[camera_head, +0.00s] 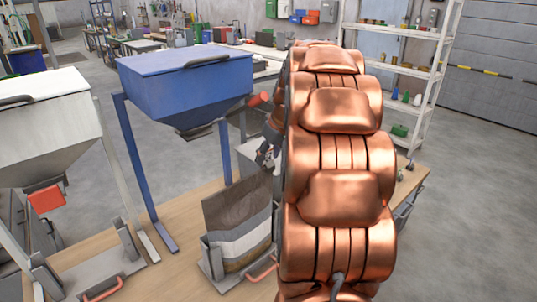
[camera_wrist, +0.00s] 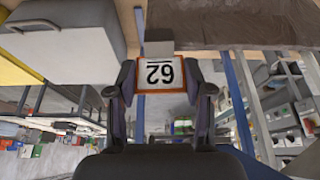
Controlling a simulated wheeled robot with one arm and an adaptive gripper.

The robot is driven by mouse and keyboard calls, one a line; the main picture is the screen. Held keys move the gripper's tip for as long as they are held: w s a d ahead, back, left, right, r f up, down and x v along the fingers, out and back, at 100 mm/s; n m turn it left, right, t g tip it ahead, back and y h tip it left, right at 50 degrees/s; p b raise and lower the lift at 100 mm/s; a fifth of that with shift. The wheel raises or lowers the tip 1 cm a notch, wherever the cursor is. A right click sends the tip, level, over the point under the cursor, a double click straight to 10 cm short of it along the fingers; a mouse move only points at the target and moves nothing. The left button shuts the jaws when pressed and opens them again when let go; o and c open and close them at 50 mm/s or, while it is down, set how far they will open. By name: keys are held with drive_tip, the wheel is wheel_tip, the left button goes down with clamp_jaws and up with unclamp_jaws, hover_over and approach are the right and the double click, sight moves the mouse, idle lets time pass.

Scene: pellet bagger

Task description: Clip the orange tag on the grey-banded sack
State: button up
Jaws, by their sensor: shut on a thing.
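The grey-banded sack (camera_head: 237,207) stands upright with its brown mouth open, in a grey holder on the wooden bench in the head view. My gripper (camera_head: 266,155) is above and slightly right of the sack's mouth, partly hidden by my copper arm. In the wrist view my gripper (camera_wrist: 160,78) is shut on the orange tag (camera_wrist: 160,73), a white plate with an orange border and an upside-down "62". A grey clip part (camera_wrist: 158,43) sits at the tag's upper edge. A brown ragged-edged surface, apparently the sack (camera_wrist: 250,22), is at top right, apart from the tag.
A blue hopper (camera_head: 185,85) on blue legs stands over the bench, close left of my gripper. A white hopper (camera_head: 45,130) stands further left. An orange handle (camera_head: 262,269) is at the sack holder's front. White shelves (camera_head: 400,70) stand behind at right.

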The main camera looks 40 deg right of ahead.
drive_tip(key=shift+s+f, duration=0.1)
drive_tip(key=shift+f, duration=0.25)
drive_tip(key=o, duration=1.4)
drive_tip(key=shift+r, duration=0.15)
drive_tip(key=shift+r, duration=0.15)
drive_tip(key=shift+r, duration=0.3)
drive_tip(key=v, duration=1.1)
